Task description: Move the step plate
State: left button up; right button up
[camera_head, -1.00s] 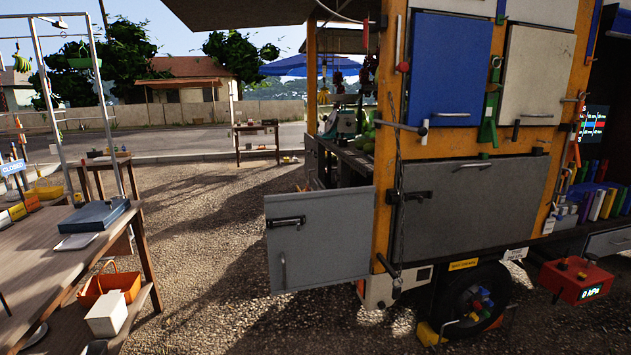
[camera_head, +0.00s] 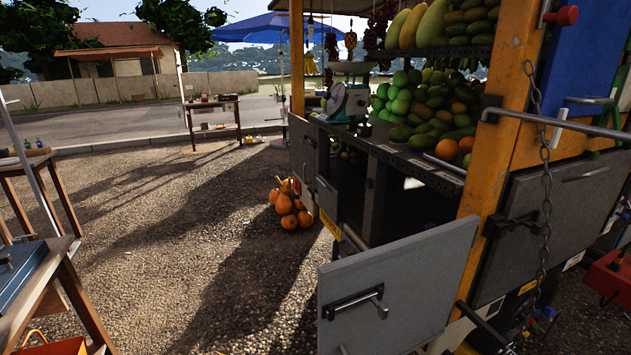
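I cannot make out a step plate for certain in the head view. The fruit truck (camera_head: 520,110) stands at the right with its orange frame. A grey panel door (camera_head: 410,285) on its near corner hangs open toward me, with a latch and handle on it. Neither of my grippers shows in the view.
Pumpkins (camera_head: 289,205) lie on the gravel beside the truck. A scale (camera_head: 347,102) and heaped fruit (camera_head: 430,105) sit on its counter. A wooden table (camera_head: 75,295) is at the lower left, a small table (camera_head: 213,115) farther back. The gravel between is free.

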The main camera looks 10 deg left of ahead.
aim_at(329, 197)
jog(key=i+j, duration=0.25)
jog(key=j, duration=0.15)
jog(key=i+j, duration=0.25)
jog(key=j, duration=0.15)
jog(key=i+j+z, duration=0.2)
jog(key=i+j, duration=0.25)
jog(key=i+j+z, duration=0.15)
jog(key=i+j, duration=0.3)
jog(key=j, duration=0.15)
jog(key=i+l+z, duration=0.15)
jog(key=i, duration=0.35)
jog(key=i+l+z, duration=0.15)
jog(key=i+l, duration=0.15)
jog(key=i, duration=0.2)
